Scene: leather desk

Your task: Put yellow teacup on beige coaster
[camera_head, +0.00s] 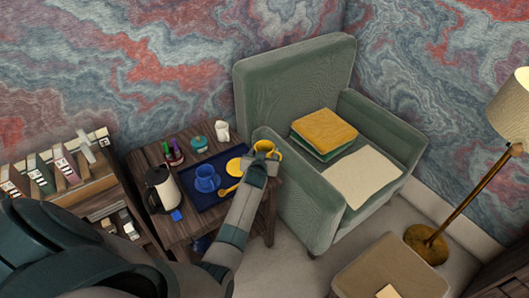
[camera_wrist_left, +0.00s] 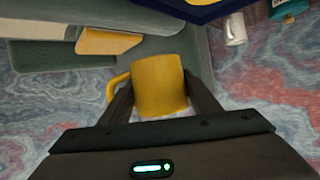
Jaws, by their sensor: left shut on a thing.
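My left gripper (camera_head: 264,158) is shut on the yellow teacup (camera_head: 268,147), just right of the dark blue tray (camera_head: 214,161) and beside the armchair. In the left wrist view the yellow teacup (camera_wrist_left: 158,86) sits between the two fingers (camera_wrist_left: 160,98), with its handle pointing left. No coaster shows plainly as beige. A small cream square (camera_head: 387,291) lies on the brown ottoman at the bottom edge, and I cannot tell if it is the coaster. My right gripper is not in view.
The tray holds a blue cup (camera_head: 206,179), a yellow saucer (camera_head: 234,165) and a yellow spoon (camera_head: 228,190). A kettle (camera_head: 160,189) stands at the left. The green armchair (camera_head: 310,205) with folded cloths stands right of the desk. A floor lamp (camera_head: 427,243) stands at far right.

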